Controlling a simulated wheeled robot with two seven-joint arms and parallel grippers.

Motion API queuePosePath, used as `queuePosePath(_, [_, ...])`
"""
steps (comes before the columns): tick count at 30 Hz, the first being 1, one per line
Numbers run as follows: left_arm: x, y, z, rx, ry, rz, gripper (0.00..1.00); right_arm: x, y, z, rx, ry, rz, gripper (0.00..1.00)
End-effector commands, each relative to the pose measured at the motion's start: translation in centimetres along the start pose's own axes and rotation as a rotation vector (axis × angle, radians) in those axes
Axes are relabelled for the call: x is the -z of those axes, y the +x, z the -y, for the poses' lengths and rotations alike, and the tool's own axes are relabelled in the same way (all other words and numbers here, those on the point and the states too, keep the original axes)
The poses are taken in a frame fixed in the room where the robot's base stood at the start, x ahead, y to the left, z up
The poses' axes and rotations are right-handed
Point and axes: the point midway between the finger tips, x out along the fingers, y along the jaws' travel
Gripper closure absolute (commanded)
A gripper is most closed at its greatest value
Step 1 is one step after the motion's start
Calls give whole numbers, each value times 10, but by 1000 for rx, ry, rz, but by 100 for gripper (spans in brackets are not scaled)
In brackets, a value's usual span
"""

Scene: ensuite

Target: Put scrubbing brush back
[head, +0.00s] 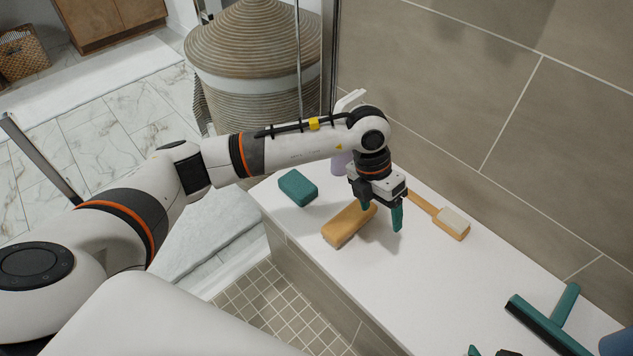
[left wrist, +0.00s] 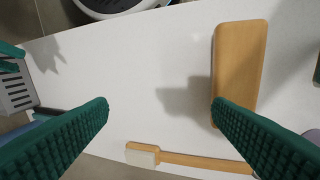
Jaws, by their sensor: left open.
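Two wooden brushes lie on the white ledge (head: 370,285). One is a block-shaped wooden brush (head: 349,224), also in the left wrist view (left wrist: 241,62). The other has a long handle and pale bristles facing up (head: 453,222); it also shows in the left wrist view (left wrist: 190,160). I cannot tell which is the scrubbing brush. My left gripper (head: 382,211) points down, open and empty, with the block brush on its left and the long-handled brush on its right in the head view. Teal and dark tips, apparently my right gripper (head: 488,351), barely show at the bottom edge.
A teal sponge block (head: 297,188) lies at the ledge's far left end. A purple bottle (head: 340,164) stands partly behind my arm. A teal and black squeegee (head: 550,322) and a blue item (head: 617,342) are at the right. The tiled wall (head: 480,90) borders the ledge.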

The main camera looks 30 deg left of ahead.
Motion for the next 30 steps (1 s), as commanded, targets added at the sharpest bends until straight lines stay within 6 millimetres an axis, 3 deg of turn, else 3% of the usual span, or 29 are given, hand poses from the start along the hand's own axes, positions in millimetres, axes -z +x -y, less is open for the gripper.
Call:
queuePosePath(1, [-4, 11, -38, -160, 23, -30, 26, 0, 0, 0, 0, 0, 0, 64])
queuePosePath(3, [-6, 10, -97, -425, 33, -104, 26, 0, 0, 0, 0, 0, 1, 64])
queuePosePath(6, [-6, -19, -168, -811, -21, -234, 26, 0, 0, 0, 0, 0, 1, 64])
queuePosePath(9, [1, -67, -205, -1159, -159, -379, 26, 0, 0, 0, 0, 0, 2, 64])
queuePosePath(11, [6, -98, -209, -1346, -282, -471, 26, 0, 0, 0, 0, 0, 2, 64])
queuePosePath(14, [17, -142, -188, -1603, -549, -622, 26, 0, 0, 0, 0, 0, 2, 64])
queuePosePath(15, [20, -154, -172, -1684, -677, -680, 26, 0, 0, 0, 0, 0, 2, 64])
queuePosePath(19, [20, -164, -99, -1849, -1165, -842, 26, 0, 0, 0, 0, 0, 2, 64])
queuePosePath(22, [2, -142, -38, -1855, -1597, -923, 26, 0, 0, 0, -1, 0, 3, 64])
queuePosePath(25, [-34, -99, 12, -1745, -2047, -945, 26, 0, 0, 0, -1, 0, 3, 64])
queuePosePath(27, [-67, -65, 34, -1611, -2340, -917, 26, 0, 0, 0, -1, 0, 3, 64])
queuePosePath(30, [-118, -22, 47, -1376, -2680, -833, 26, 0, 0, 0, -1, 0, 3, 64])
